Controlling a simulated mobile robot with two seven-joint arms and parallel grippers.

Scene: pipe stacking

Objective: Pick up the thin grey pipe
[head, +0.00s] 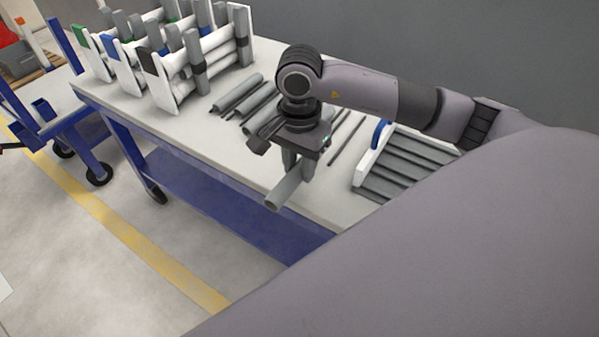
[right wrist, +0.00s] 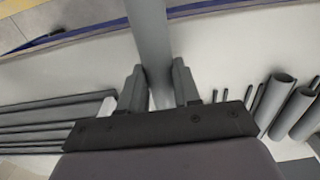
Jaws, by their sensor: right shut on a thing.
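My right gripper (head: 297,165) is shut on a grey pipe (head: 283,192), above the front part of the table. One end of the pipe points to the front, past the table's edge in the picture. In the right wrist view the pipe (right wrist: 148,35) runs between the two fingers (right wrist: 158,82) and out at the top. The pipe's other end is hidden behind the gripper. Thin dark grey pipes (head: 345,139) lie on the table to the right of the gripper. My left gripper is not in view.
Thicker grey pipes (head: 240,91) lie on the table (head: 205,143) left of the gripper. White racks (head: 160,88) with pipes stand at the back left. A tray of long grey slats (head: 405,165) is at the right. The table's front left stretch is clear.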

